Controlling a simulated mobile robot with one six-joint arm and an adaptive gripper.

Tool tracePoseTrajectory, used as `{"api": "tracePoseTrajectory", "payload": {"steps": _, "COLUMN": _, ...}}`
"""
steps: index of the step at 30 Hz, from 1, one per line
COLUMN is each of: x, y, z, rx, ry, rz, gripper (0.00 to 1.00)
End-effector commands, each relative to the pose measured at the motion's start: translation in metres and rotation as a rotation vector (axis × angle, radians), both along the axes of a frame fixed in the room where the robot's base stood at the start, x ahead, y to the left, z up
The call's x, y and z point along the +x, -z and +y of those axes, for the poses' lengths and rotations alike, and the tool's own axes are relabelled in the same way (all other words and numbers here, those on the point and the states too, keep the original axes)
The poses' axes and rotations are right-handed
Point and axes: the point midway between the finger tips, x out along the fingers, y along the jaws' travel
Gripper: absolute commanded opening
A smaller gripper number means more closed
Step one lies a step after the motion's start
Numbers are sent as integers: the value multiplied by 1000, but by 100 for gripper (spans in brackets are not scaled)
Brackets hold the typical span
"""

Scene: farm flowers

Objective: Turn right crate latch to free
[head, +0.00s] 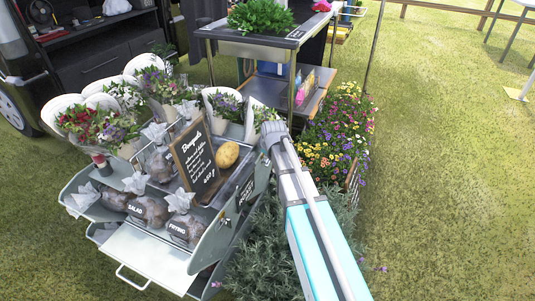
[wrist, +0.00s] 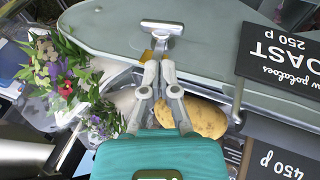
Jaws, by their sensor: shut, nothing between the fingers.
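A metal T-shaped piece (wrist: 162,27), which looks like the latch, lies against a grey-green panel (wrist: 215,40) in the wrist view. A small yellow patch shows by its stem. My gripper (wrist: 160,62) is shut and empty, with its fingertips at the stem end of this piece. I cannot tell whether they touch it. In the head view my gripper (head: 272,130) is at the right upper side of the grey display stand (head: 215,243), beside a potato (head: 228,154). The latch cannot be made out in the head view, where my arm covers part of that side.
A black "Bouquets" sign (head: 197,160) stands left of the gripper, with wrapped bouquets (head: 85,125) behind. Price signs (wrist: 285,50) are close at right in the wrist view. Lavender (head: 262,255) and a flower bed (head: 335,140) flank my arm. Open grass lies right.

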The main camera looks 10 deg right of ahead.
Motion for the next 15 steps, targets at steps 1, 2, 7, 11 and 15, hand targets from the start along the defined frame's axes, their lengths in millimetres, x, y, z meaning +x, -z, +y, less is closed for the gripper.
{"api": "tracePoseTrajectory", "payload": {"steps": 1, "x": -2, "y": -9, "z": -1, "rx": 0, "ry": 0, "rz": 0, "gripper": 0}}
{"api": "tracePoseTrajectory", "payload": {"steps": 2, "x": -3, "y": -11, "z": -1, "rx": 0, "ry": 0, "rz": 0, "gripper": 0}}
{"api": "tracePoseTrajectory", "payload": {"steps": 7, "x": -8, "y": -26, "z": -3, "rx": 0, "ry": 0, "rz": 0, "gripper": 0}}
{"api": "tracePoseTrajectory", "payload": {"steps": 11, "x": -12, "y": -37, "z": -5, "rx": 0, "ry": 0, "rz": 0, "gripper": 0}}
{"api": "tracePoseTrajectory", "payload": {"steps": 15, "x": -16, "y": -48, "z": -6, "rx": 0, "ry": 0, "rz": 0, "gripper": 0}}
